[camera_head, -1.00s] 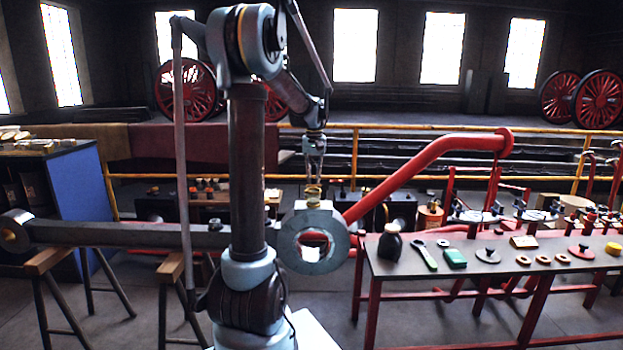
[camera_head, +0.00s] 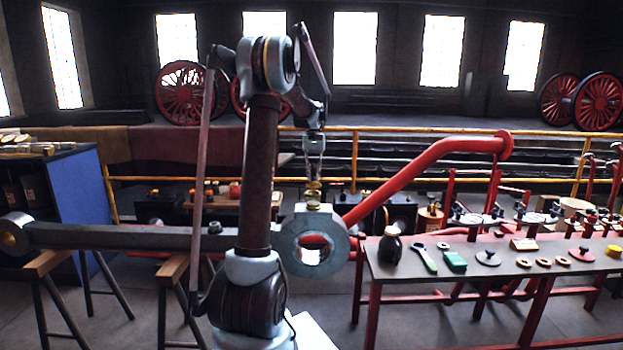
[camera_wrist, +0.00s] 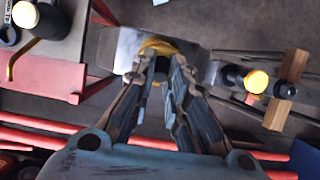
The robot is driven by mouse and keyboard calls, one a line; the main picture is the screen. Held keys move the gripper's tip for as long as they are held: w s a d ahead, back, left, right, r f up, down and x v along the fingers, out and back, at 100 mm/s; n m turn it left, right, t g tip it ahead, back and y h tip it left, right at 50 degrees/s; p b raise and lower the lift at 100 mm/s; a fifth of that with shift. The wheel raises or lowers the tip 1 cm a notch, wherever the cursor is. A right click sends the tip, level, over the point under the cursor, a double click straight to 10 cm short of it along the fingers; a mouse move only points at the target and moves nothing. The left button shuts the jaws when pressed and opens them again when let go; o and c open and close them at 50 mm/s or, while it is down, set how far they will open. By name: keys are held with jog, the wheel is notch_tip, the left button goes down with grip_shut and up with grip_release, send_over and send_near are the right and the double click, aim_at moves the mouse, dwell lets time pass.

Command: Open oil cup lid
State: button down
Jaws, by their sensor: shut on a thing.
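The brass oil cup (camera_head: 313,205) stands upright on top of the round end of a long grey steel rod (camera_head: 298,228). Its brass lid (camera_head: 313,185) is between my fingertips, directly above the cup. My gripper (camera_head: 314,178) points straight down and is shut on the lid. In the wrist view my gripper (camera_wrist: 158,62) reaches to a brass rim (camera_wrist: 157,45), partly hidden by the fingers. I cannot tell how wide any gap between lid and cup is.
The rod rests on wooden-topped trestles (camera_head: 47,262). A red-framed bench (camera_head: 400,270) at right carries a dark bottle (camera_head: 390,245), a green-handled tool (camera_head: 424,258) and several small parts. A red pipe (camera_head: 400,170) rises behind the rod end. A blue-sided cabinet (camera_head: 75,200) stands at left.

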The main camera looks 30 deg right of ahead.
jog(key=shift+w+a, duration=0.1)
jog(key=c, duration=1.6)
grip_release()
jog(key=shift+o, duration=0.2)
jog(key=v, duration=1.2)
